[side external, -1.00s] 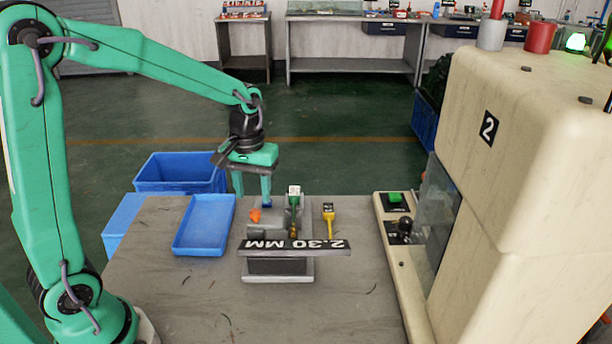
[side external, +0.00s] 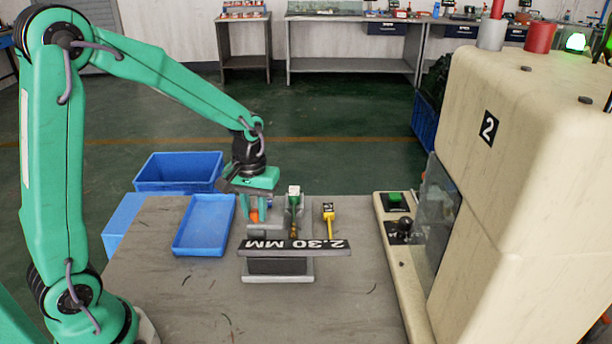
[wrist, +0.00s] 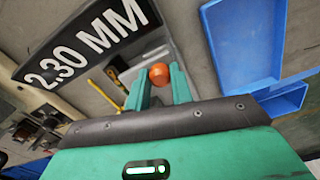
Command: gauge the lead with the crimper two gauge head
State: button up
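My gripper (side external: 257,216) is low over the left of the grey fixture (side external: 307,265), its two green fingers on either side of a small orange piece (side external: 254,214). In the wrist view the orange piece (wrist: 159,74) fills the gap between the fingertips (wrist: 158,80) and appears gripped. A dark plate on the fixture reads "2.30 MM" (side external: 294,246); it also shows in the wrist view (wrist: 82,42). A green item with a white top (side external: 294,198) stands right of the gripper. I cannot tell which piece is the lead or the gauge head.
A yellow item (side external: 329,214) stands right of the fixture. A shallow blue tray (side external: 204,226) lies to the left, with a blue bin (side external: 180,173) behind. The front of the table (side external: 190,300) is clear.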

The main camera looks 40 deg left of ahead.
aim_at(277, 221)
grip_shut()
jog(key=shift+w+d, duration=1.65)
jog(key=shift+w, duration=0.05)
jog(key=o, duration=0.7)
grip_release()
jog(key=shift+o, duration=0.3)
jog(key=shift+r, duration=0.2)
notch_tip(277, 221, up, 8)
jog(key=shift+f, duration=0.25)
